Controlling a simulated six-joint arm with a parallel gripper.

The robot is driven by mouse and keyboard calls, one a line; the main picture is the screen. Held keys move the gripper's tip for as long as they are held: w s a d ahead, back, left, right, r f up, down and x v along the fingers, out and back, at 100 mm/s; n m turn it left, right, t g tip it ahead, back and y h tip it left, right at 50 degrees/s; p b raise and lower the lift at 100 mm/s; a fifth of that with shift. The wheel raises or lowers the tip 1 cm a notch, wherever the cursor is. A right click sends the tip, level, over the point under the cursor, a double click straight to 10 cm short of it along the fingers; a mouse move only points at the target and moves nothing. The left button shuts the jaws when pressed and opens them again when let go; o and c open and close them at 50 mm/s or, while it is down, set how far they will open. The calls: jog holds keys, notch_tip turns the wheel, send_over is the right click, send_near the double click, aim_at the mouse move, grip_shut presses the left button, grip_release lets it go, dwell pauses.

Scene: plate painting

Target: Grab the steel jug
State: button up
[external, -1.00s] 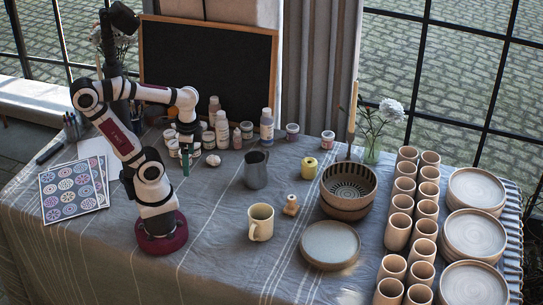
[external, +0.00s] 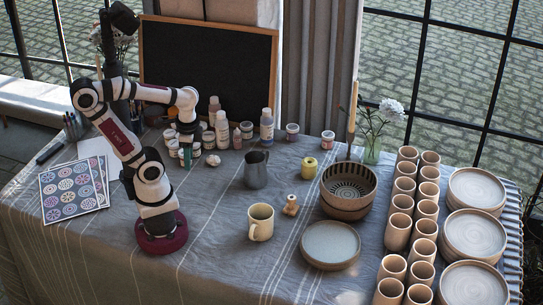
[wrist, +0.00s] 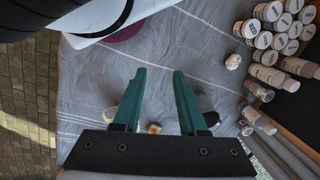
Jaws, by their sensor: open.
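The steel jug (external: 256,170) stands upright on the cloth near the middle of the table in the external view, grey with a handle at its upper right. In the wrist view, a dark round form partly hidden behind the right finger appears to be the jug (wrist: 212,118). My gripper (wrist: 159,73) is open, with two teal fingers apart and nothing between their tips. In the external view, a teal finger shows beside the paint jars, left of the jug and apart from it.
A cream mug (external: 261,222) stands in front of the jug. Paint bottles (external: 267,127) and a white lump (external: 213,160) lie behind and left. Bowls (external: 348,190) stand further right.

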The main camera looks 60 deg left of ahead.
jog(key=w+a+f+n+h, duration=0.1)
jog(key=w+f+n+h, duration=0.1)
jog(key=w+n+h, duration=0.45)
jog(key=w+a+f+n+h, duration=0.2)
jog(key=w+n+h, duration=0.2)
jog(key=w+n, duration=0.5)
jog(key=w+a+f+n+t, duration=0.35)
jog(key=a+n+t, duration=0.2)
jog(key=a, duration=0.25)
jog(key=w+a+f+n+t, duration=0.3)
jog(key=a+f+n+t, duration=0.25)
jog(key=a, duration=0.35)
jog(key=shift+n+h, duration=0.35)
jog(key=x, duration=1.5)
jog(key=shift+w+d+r, duration=0.1)
jog(key=shift+d, duration=0.2)
grip_shut()
